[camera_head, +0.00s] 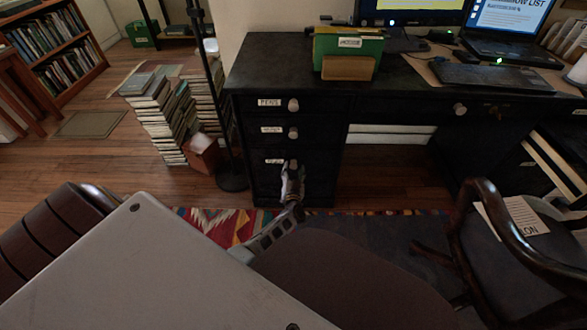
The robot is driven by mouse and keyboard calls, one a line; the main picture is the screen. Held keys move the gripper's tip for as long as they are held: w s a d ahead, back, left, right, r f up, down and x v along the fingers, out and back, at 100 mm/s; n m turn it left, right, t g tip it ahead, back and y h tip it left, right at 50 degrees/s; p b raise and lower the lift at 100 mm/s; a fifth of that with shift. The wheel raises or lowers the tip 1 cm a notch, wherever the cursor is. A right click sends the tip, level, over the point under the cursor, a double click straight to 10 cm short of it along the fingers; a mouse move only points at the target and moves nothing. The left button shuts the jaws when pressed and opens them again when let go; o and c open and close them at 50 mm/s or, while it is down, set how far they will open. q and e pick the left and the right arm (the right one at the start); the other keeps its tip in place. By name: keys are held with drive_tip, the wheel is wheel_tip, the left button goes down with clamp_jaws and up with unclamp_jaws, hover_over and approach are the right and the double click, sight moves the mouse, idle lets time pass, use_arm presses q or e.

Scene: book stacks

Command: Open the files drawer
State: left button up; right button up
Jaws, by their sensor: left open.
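A black desk (282,65) has a column of dark drawers with white labels and pale round knobs. The top drawer (330,106) has a label that seems to read "PENS". The drawer below it (330,132) also looks shut. The third drawer (325,162) has a label too small to read, so I cannot tell for sure which drawer is for files. My left gripper (292,172) is open in front of the third drawer, covering its knob area. I cannot tell whether it touches the knob. My right gripper is out of view.
A wooden chair (480,235) stands at the right. Book stacks (160,120) and a dark pole (222,130) stand left of the desk. A green file box (348,45), a monitor and a laptop (510,25) sit on top. A patterned rug (215,225) lies in front.

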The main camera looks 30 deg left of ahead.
sight(293, 167)
use_arm(q)
drive_tip(key=shift+b+x, duration=0.6)
drive_tip(key=shift+x, duration=0.95)
clamp_jaws()
